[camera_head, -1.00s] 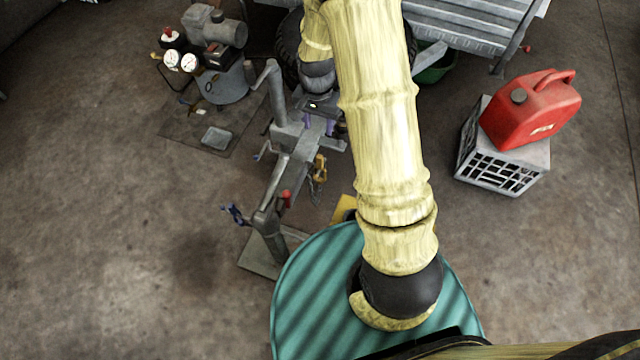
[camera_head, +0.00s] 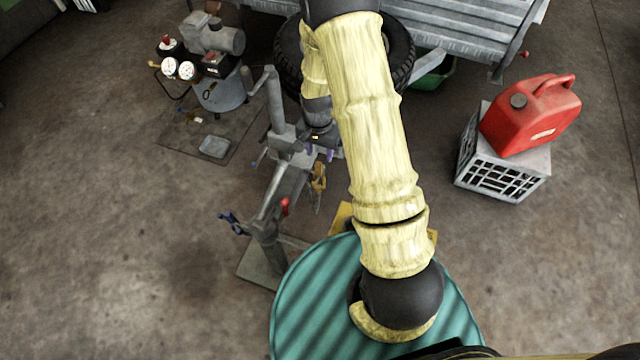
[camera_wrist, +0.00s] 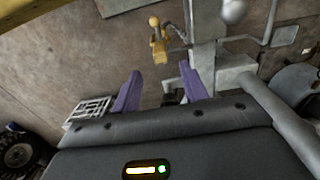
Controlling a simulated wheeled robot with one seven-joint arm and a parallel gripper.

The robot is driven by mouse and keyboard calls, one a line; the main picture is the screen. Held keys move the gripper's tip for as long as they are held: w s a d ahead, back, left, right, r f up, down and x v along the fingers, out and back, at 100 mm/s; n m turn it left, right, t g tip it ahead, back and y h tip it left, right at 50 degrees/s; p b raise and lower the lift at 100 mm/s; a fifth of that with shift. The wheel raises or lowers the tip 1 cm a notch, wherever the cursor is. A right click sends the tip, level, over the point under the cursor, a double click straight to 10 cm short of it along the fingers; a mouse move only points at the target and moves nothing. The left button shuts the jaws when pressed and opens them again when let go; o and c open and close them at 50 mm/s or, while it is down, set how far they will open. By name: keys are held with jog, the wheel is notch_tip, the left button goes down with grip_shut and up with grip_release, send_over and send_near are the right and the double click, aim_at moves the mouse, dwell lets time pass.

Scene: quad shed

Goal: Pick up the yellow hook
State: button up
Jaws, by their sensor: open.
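The yellow hook (camera_head: 318,177) hangs at the right side of a grey metal stand (camera_head: 270,215). It also shows in the wrist view (camera_wrist: 158,44), ahead of the fingertips, with a short chain or link beside it. My gripper (camera_head: 319,153) is just above the hook in the head picture, with its purple fingers pointing toward it. In the wrist view my gripper (camera_wrist: 160,70) is open, and nothing is between its fingers. The hook appears apart from the fingers. The grey stand's post (camera_wrist: 207,50) rises close by the right finger.
A teal ribbed drum top (camera_head: 310,290) stands at the front, partly under my arm. A red fuel can (camera_head: 530,115) sits on a grey crate (camera_head: 500,172) at right. A compressor (camera_head: 218,85) stands at the back left.

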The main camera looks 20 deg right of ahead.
aim_at(318, 163)
jog(key=shift+s+a+f, duration=0.1)
jog(key=shift+a+f, duration=0.05)
jog(key=shift+f, duration=0.6)
jog(key=shift+a+f, duration=0.15)
jog(key=shift+f, duration=0.55)
jog(key=shift+s+d+f+b, duration=0.1)
jog(key=shift+f+b, duration=0.2)
jog(key=shift+f, duration=0.25)
notch_tip(318, 163, down, 4)
jog(key=shift+f+b, duration=0.1)
jog(key=shift+b, duration=0.35)
grip_shut()
